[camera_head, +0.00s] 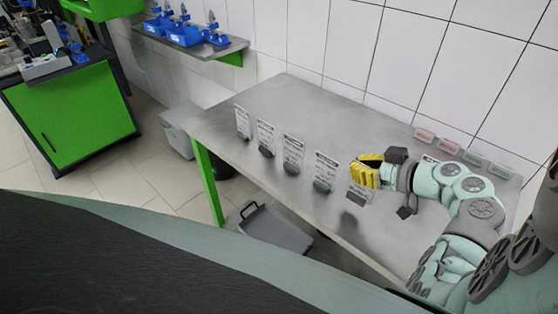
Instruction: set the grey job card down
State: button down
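A grey job card (359,192) with a dark foot is at my gripper (366,172), at the right end of a row of cards. The yellow fingers cover its upper part and appear shut on it. It looks upright, and a dark shadow lies on the table below and to the left of its foot, so it seems a little above the top. The contact between fingers and card is partly hidden. The grey metal table (275,105) is underneath.
Several similar cards, such as the nearest one (325,170), stand along the table's front edge to the left. Small red and green plates (474,157) lie by the back wall. The table's middle and back left are clear. A grey tray (275,229) is below.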

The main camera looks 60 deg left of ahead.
aim_at(355, 191)
jog(key=shift+w+d, duration=0.1)
jog(key=shift+w, duration=0.15)
jog(key=shift+f+p, duration=0.65)
jog(key=shift+f, duration=1.15)
jog(key=shift+f, duration=0.15)
jog(key=c, duration=1.7)
grip_release()
jog(key=o, duration=0.6)
jog(key=shift+c, duration=0.2)
jog(key=shift+r, duration=0.3)
jog(key=b+v, duration=0.3)
jog(key=v, duration=0.9)
jog(key=shift+f+b, duration=0.25)
jog(key=shift+b, duration=0.15)
